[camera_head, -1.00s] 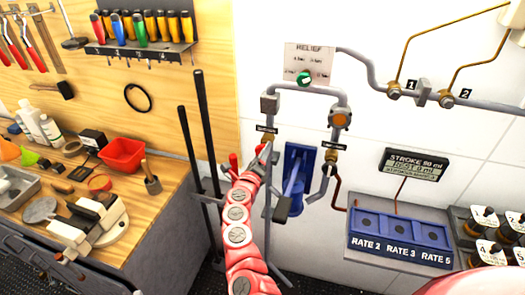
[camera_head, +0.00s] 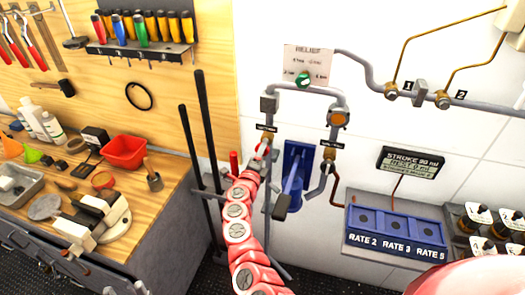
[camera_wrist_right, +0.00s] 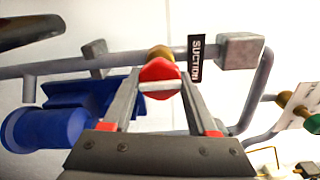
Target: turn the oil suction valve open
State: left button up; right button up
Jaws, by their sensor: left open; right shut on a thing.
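The oil suction valve (camera_head: 262,149) is a small red handle on a brass fitting, on the left pipe below the relief panel. In the right wrist view its red handle (camera_wrist_right: 159,71) sits beside the black SUCTION label (camera_wrist_right: 195,59). My right gripper (camera_wrist_right: 159,88) has its two grey fingers converged on the red handle, shut on it. In the head view my red right arm rises from the bottom centre, and its gripper (camera_head: 258,158) meets the valve, partly hiding it. My left gripper is not in view.
A blue hand pump (camera_head: 298,165) with a grey lever stands just right of the valve. A second brass valve (camera_head: 329,154) is on the right pipe. Tall black bars (camera_head: 205,130) stand to the left, near the cluttered workbench (camera_head: 140,215). A blue rate box (camera_head: 397,226) is at right.

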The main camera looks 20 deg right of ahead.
jog(key=o, duration=1.4)
jog(key=shift+a, duration=0.1)
jog(key=b+v, duration=0.3)
jog(key=v, duration=1.4)
jog(key=shift+s+a+b, duration=0.1)
jog(key=shift+s+b, duration=0.05)
jog(key=shift+b, duration=0.25)
